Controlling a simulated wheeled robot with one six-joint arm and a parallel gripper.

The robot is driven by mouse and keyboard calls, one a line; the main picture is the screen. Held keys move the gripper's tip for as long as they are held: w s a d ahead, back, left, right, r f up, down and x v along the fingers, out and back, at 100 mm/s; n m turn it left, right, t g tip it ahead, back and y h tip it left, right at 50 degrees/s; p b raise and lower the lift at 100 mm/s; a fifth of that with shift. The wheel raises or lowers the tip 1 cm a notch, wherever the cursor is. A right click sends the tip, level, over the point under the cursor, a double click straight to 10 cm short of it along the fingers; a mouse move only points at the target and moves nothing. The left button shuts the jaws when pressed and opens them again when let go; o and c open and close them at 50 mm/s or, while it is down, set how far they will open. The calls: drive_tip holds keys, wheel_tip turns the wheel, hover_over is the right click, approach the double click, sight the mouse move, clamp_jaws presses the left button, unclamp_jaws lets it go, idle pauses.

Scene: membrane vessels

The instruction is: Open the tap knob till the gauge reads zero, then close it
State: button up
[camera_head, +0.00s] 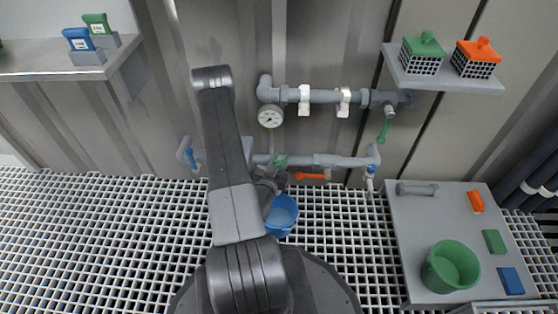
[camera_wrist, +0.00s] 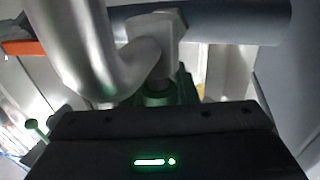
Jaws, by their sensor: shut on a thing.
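The round white gauge (camera_head: 270,116) hangs on the pipework on the back wall; its needle is too small to read. Below it, a green tap knob (camera_head: 279,160) sits on the lower pipe. My gripper (camera_head: 279,181) is at this tap, just under the pipe, partly hidden by my own arm. In the wrist view, green parts of the knob (camera_wrist: 186,90) show under a grey fitting, just behind the dark gripper body. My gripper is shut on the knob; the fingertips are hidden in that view.
A blue bucket (camera_head: 281,214) stands on the grating below the tap. An orange lever (camera_head: 310,176) is close on the right. A blue handle (camera_head: 191,157) is at the lower pipe's left end, and a green lever (camera_head: 384,131) hangs at upper right. A bench (camera_head: 415,235) stands right.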

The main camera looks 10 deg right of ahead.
drive_tip(key=shift+h, duration=0.3)
drive_tip(key=o, duration=1)
